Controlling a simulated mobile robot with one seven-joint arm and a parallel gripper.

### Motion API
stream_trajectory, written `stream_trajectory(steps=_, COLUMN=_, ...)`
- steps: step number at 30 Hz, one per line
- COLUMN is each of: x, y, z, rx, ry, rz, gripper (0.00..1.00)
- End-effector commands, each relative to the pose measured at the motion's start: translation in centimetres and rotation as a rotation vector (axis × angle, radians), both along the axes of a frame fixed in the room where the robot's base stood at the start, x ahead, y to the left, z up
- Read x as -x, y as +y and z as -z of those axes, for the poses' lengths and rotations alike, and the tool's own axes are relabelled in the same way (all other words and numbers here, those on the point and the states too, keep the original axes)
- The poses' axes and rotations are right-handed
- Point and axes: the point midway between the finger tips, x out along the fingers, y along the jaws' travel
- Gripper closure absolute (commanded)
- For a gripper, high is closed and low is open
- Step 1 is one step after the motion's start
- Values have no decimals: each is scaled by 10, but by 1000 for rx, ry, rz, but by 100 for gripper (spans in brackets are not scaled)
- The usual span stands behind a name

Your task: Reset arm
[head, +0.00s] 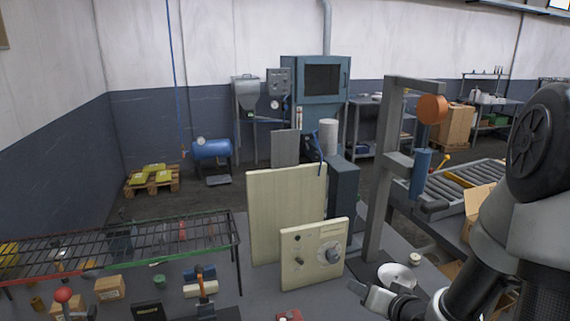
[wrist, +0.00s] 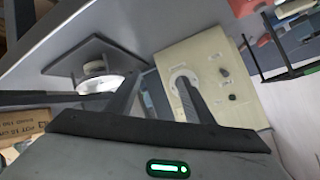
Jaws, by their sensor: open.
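My gripper (head: 378,300) is at the lower right of the head view, above the grey bench. In the wrist view its two dark fingers (wrist: 157,98) are spread apart, with nothing held between them. A white bowl-like dish (head: 397,276) is on the bench just beyond the gripper; it also shows in the wrist view (wrist: 102,84), partly behind a finger. A small cream round piece (head: 414,259) is beside it. A cream control box (head: 300,262) with a dial stands left of my gripper; in the wrist view (wrist: 172,55) a finger overlaps its dial.
A grey post stand (head: 377,170) with an orange disc (head: 432,109) and blue cylinder (head: 420,172) rises close to my arm. A tall cream panel (head: 285,200) stands behind the control box. A wire rack (head: 130,245) with small items below is at left. A roller conveyor (head: 465,185) is at right.

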Motion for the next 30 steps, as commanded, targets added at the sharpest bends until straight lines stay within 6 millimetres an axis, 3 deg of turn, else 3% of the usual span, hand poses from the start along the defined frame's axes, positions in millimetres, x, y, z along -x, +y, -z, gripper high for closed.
stream_trajectory(steps=1, x=-4, y=0, z=-23, rx=118, ry=13, rz=-20, gripper=52)
stream_trajectory(steps=4, x=-1, y=1, z=-59, rx=312, ry=66, rz=-42, gripper=52)
stream_trajectory(steps=8, x=19, y=15, z=-111, rx=483, ry=134, rz=-80, gripper=52)
stream_trajectory(steps=11, x=47, y=39, z=-149, rx=553, ry=180, rz=-136, gripper=52)
stream_trajectory(steps=15, x=103, y=70, z=-193, rx=565, ry=250, rz=-230, gripper=52)
stream_trajectory(steps=18, x=147, y=69, z=-215, rx=515, ry=330, rz=-225, gripper=52)
stream_trajectory(steps=22, x=191, y=66, z=-228, rx=456, ry=412, rz=-209, gripper=52)
stream_trajectory(steps=25, x=209, y=65, z=-231, rx=432, ry=447, rz=-206, gripper=52)
stream_trajectory(steps=30, x=215, y=65, z=-231, rx=423, ry=462, rz=-205, gripper=52)
